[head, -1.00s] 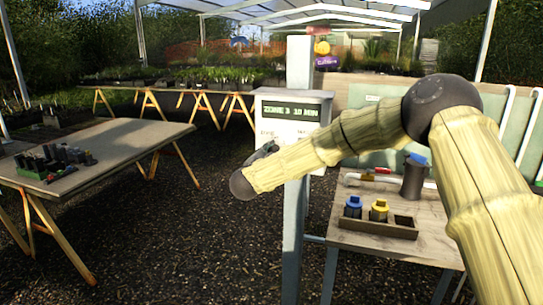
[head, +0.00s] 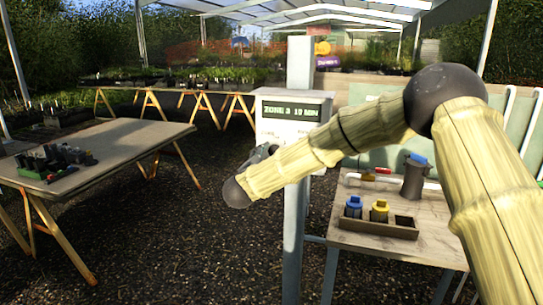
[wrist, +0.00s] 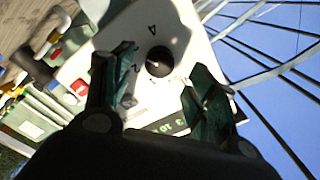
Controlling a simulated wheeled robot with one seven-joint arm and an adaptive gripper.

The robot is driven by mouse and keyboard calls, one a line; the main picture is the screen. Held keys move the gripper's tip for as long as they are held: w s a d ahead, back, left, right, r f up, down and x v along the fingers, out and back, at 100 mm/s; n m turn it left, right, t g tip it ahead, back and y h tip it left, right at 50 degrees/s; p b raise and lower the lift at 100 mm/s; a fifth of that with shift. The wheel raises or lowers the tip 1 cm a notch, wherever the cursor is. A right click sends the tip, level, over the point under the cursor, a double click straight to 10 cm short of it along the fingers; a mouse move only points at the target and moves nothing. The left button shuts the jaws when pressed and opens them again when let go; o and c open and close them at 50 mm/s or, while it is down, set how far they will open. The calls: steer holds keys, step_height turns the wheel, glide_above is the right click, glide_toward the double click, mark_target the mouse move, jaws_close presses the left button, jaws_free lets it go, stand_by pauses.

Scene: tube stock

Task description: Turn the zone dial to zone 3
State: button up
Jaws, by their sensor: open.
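The controller box (head: 292,118) is white and mounted on a grey post. Its green display (head: 291,111) appears to read "ZONE 3 10 MIN". In the head view my forearm hides the lower front of the box and the dial. In the wrist view the zone dial (wrist: 158,61) is a round black knob on the white face, with printed numbers around it. My gripper (wrist: 160,66) is open, its two green-padded fingers on either side of the dial in the picture, with visible space between them and the knob. The gripper (head: 264,153) is mostly hidden in the head view.
The grey post (head: 298,215) stands close by my wrist. A wooden table (head: 398,247) at the right holds a tray with a blue-capped and a yellow-capped part. Another table (head: 105,150) stands at the left. Gravel floor lies clear between them.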

steer(key=v, duration=0.7)
steer(key=shift+s, duration=0.4)
steer(key=s+d+f+n+g+y, duration=0.1)
steer(key=s+f+n+y, duration=0.15)
steer(key=f, duration=0.75)
steer(key=s+d+f+n+g+y, duration=0.1)
steer(key=s+d+f+n+y, duration=0.15)
steer(key=f, duration=0.75)
steer(key=s+d+f+n+g+y, duration=0.1)
steer(key=s+d+f+n+g, duration=0.15)
steer(key=s+f, duration=0.55)
steer(key=s+d+f+n+g, duration=0.2)
steer(key=s+d+f, duration=0.15)
steer(key=f, duration=0.75)
steer(key=s+d+f+n+g, duration=0.1)
steer(key=s+d+f+g, duration=0.2)
steer(key=s, duration=1)
steer(key=s+d+f+n+g, duration=0.1)
steer(key=s+d+f+g, duration=0.3)
steer(key=s, duration=0.9)
steer(key=s+d+f+n+g, duration=0.1)
steer(key=s+d+f+g, duration=0.2)
steer(key=s+d+f, duration=0.5)
steer(key=s+d, duration=0.2)
steer(key=s, duration=0.3)
steer(key=shift+s+n+g, duration=0.15)
steer(key=shift+n+g, duration=0.2)
